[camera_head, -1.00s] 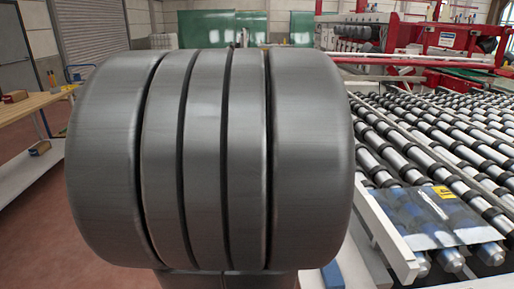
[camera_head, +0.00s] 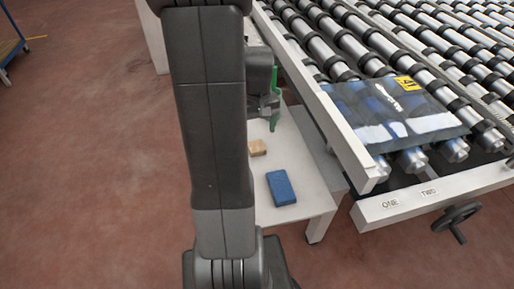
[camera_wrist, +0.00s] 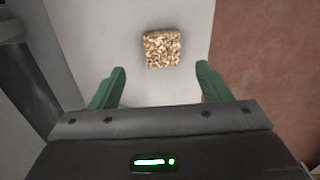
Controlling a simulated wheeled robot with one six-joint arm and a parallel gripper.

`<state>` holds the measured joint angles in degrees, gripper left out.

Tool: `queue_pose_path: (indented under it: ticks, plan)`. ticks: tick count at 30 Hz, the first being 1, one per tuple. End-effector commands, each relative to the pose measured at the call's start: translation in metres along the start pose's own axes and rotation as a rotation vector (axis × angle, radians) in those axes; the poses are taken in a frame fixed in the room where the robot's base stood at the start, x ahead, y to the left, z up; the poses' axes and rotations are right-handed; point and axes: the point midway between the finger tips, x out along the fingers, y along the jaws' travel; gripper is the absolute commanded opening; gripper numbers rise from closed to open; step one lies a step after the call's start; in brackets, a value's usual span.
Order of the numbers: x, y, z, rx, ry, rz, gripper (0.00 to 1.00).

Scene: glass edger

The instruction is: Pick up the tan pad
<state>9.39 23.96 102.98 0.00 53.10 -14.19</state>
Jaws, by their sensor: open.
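The tan pad (camera_head: 257,147) lies on a low white table (camera_head: 301,184), partly behind my arm in the head view. In the wrist view the tan pad (camera_wrist: 162,48) has a speckled, rough surface and lies flat beyond the fingertips, roughly centred between them. My gripper (camera_wrist: 162,86) has two green fingers, spread apart with nothing between them. In the head view my gripper (camera_head: 274,100) shows only in part beside my arm, above the table and farther back than the pad. The gap in height between fingers and pad is hard to tell.
A blue block (camera_head: 281,188) lies on the white table in front of the tan pad. The roller conveyor (camera_head: 352,60) with a glass sheet (camera_head: 392,115) stands close on the right. A handwheel (camera_head: 456,217) sticks out below its edge. Red floor (camera_head: 95,150) is open on the left.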

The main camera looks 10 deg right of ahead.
Motion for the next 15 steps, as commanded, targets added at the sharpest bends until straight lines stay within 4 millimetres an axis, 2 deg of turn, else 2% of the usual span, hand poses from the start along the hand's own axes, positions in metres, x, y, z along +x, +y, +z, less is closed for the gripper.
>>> queue_pose_path:
  ticks: [8, 15]
  plan:
    - [0.023, -0.001, 0.001, 0.000, -0.002, 0.000, 0.71]
    - [0.057, -0.004, 0.001, -0.001, -0.003, -0.001, 0.71]
